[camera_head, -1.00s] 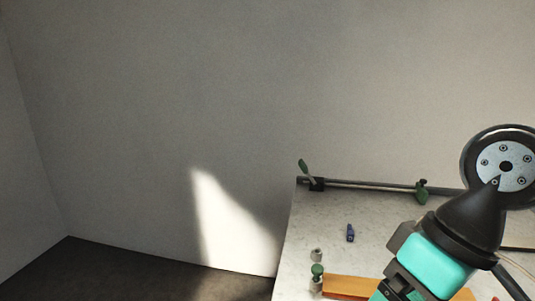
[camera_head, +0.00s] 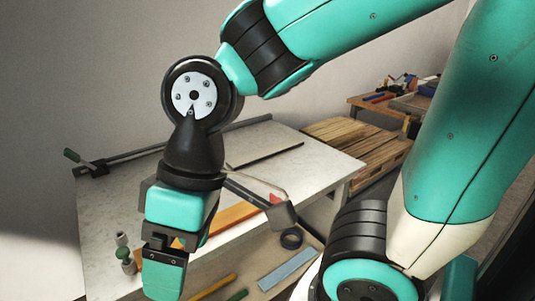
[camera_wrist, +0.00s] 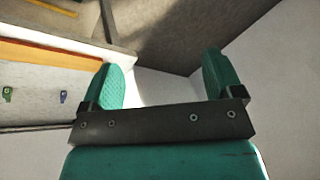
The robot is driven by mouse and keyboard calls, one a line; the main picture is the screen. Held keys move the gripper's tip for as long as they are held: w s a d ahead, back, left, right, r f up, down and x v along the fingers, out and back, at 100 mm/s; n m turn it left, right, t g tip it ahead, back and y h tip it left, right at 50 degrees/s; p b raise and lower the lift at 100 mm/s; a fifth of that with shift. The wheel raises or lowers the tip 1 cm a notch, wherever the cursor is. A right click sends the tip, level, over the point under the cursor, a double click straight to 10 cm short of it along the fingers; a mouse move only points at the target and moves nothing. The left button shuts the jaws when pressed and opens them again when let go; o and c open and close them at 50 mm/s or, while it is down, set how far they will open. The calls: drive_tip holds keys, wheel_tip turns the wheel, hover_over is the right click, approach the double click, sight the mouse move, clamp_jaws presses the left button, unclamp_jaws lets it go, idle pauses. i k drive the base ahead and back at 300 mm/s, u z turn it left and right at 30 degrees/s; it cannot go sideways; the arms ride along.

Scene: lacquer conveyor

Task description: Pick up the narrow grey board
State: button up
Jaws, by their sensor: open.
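A narrow, pale blue-grey board (camera_head: 286,269) lies flat at the lower middle of the head view, on a brownish surface lower than the white tabletop. It is the only narrow grey board I can make out. My gripper (camera_head: 165,272) hangs to the left of it in the head view, over the front of the table, pointing down and apart from the board. In the wrist view, my gripper's two teal fingers (camera_wrist: 166,78) stand wide apart with nothing between them. The grey board cannot be made out in the wrist view.
The white table (camera_head: 115,205) carries an orange board (camera_head: 236,213) and a green-knobbed clamp (camera_head: 124,254). Wooden slats (camera_head: 358,142) stand behind right. The wrist view also shows a small blue item (camera_wrist: 63,97).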

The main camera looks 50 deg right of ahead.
sight(241, 162)
drive_tip(key=k, duration=0.55)
drive_tip(key=z, duration=0.75)
drive_tip(key=i, duration=0.8)
drive_tip(key=z, duration=0.55)
drive_tip(key=i, duration=0.9)
drive_tip(key=u, duration=0.25)
